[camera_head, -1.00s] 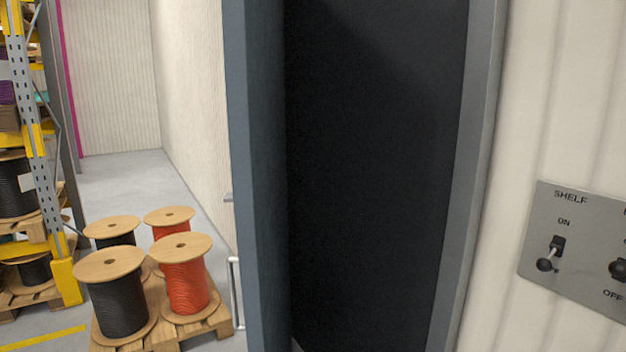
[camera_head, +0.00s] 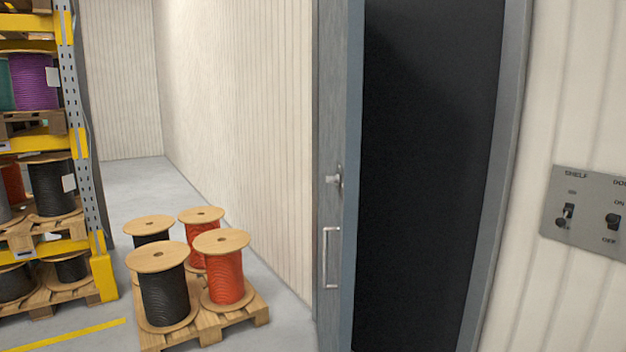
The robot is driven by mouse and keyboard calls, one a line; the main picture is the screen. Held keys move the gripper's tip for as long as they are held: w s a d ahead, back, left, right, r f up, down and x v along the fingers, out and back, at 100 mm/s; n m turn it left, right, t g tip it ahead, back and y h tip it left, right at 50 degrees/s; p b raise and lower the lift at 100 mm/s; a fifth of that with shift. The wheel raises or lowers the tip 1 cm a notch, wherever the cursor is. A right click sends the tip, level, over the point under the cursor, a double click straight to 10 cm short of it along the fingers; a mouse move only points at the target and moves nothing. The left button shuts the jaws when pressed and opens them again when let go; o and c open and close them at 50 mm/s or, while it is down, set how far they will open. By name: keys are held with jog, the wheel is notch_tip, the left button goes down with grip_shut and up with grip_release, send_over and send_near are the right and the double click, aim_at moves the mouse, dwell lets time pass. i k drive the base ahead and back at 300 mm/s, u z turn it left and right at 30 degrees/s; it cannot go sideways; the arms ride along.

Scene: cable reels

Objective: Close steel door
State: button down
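The steel door (camera_head: 329,120) is a narrow grey leaf seen at a steep angle, right of centre. A lever or knob (camera_head: 334,179) and a long pull handle (camera_head: 331,258) are on its face. The door stands open: a dark doorway (camera_head: 430,190) shows between it and the grey-blue frame (camera_head: 505,150) on the right. How far it is swung is hard to tell from this angle. My gripper is not in view, and nothing is seen touching the handle.
A wooden pallet (camera_head: 262,310) with several black and red cable reels (camera_head: 164,295) stands on the floor at left. A yellow and grey shelf rack (camera_head: 84,150) is at far left. A switch panel (camera_head: 592,210) is on the right wall. Grey floor (camera_head: 140,185) is clear behind the pallet.

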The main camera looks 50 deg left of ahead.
aim_at(342, 22)
jog(key=k, duration=0.1)
jog(key=u, duration=1.8)
jog(key=i, duration=0.45)
jog(key=u, duration=0.25)
jog(key=k, duration=0.4)
jog(key=u, duration=1.05)
jog(key=i, duration=0.75)
jog(key=u, duration=0.15)
